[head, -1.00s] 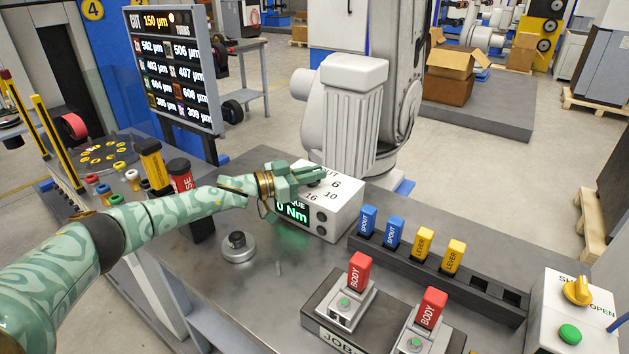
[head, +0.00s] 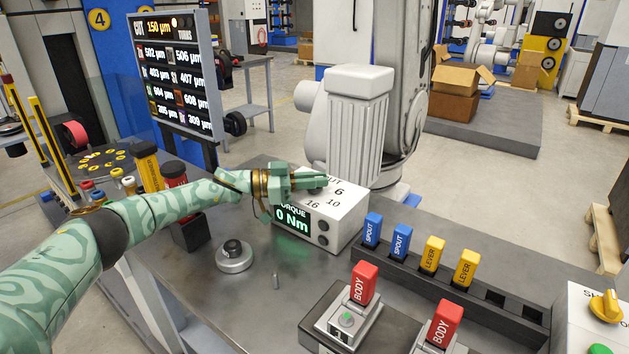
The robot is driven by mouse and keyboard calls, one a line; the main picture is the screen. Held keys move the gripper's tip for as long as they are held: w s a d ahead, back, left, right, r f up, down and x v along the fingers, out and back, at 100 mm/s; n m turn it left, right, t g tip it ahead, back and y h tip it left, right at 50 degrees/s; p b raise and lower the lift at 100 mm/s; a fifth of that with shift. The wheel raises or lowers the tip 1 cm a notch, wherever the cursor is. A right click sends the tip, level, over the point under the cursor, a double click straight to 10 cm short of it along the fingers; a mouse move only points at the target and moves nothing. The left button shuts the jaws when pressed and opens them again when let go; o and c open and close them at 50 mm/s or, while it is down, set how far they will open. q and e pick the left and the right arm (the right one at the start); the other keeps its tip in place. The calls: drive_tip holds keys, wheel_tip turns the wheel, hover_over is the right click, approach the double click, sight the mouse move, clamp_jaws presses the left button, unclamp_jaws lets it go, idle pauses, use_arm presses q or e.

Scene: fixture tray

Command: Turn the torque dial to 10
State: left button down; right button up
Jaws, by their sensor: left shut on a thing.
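The torque box (head: 345,222) is a white case on the grey bench. Its green front display (head: 293,219) reads "0 Nm". My left gripper (head: 318,181) is over the back left of the box top, shut on the dial, which the fingers mostly hide. I cannot tell where the dial's pointer stands. My right gripper is not in view.
A dark rack (head: 455,290) with blue and yellow blocks runs to the right. Red BODY blocks (head: 365,284) stand in fixtures at the front. A robot arm (head: 355,130) stands behind.

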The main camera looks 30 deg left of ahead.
use_arm(q)
drive_tip(key=c, duration=1.4)
unclamp_jaws()
drive_tip(key=shift+c, duration=0.2)
